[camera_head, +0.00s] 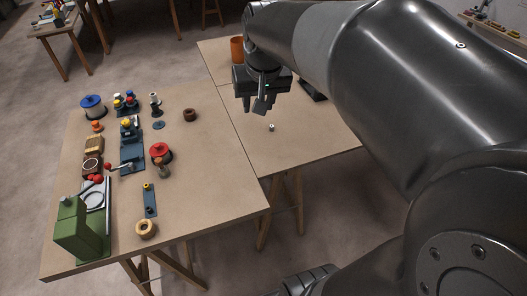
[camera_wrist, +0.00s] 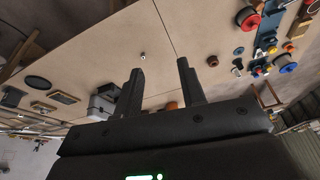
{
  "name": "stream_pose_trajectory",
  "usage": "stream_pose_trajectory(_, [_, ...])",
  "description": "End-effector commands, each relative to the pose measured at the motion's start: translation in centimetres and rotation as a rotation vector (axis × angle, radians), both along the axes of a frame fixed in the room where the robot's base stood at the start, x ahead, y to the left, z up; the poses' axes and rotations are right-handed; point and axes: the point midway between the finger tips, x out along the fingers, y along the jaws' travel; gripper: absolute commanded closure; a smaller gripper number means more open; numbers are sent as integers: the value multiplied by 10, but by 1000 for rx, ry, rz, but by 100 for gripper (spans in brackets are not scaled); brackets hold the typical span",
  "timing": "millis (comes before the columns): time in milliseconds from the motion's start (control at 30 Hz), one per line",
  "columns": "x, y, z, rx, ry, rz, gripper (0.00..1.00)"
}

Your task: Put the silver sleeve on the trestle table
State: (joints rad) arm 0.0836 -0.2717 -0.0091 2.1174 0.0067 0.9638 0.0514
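A very small silver sleeve (camera_head: 271,127) stands on the bare top of the right-hand trestle table (camera_head: 300,145). It also shows in the wrist view (camera_wrist: 143,57), just beyond the tip of the left finger. My gripper (camera_head: 252,104) is above the right-hand table, behind and left of the sleeve in the head view. Its two fingers (camera_wrist: 160,66) are spread apart with nothing between them. A second trestle table (camera_head: 215,185) adjoins on the left. The frames do not show which table the task means.
The left table carries a green machine (camera_head: 75,230), a red spool (camera_head: 161,152), a blue spool (camera_head: 93,106), a wooden ring (camera_head: 146,228) and several fittings. Its right part is clear. An orange-brown cylinder (camera_head: 237,49) and dark items stand at the back of the right table.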

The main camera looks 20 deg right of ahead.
Motion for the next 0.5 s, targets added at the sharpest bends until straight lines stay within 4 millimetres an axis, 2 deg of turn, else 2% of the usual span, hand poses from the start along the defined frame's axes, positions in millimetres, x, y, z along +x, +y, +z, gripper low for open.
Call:
stream_pose_trajectory(33, [-19, 6, 2, -4, -21, 17, 63])
stream_pose_trajectory(100, [-42, 12, 1, -10, -44, 37, 63])
stream_pose_trajectory(300, [-103, 27, -10, -25, -108, 95, 63])
stream_pose_trajectory(500, [-138, 33, -25, -34, -149, 130, 63])
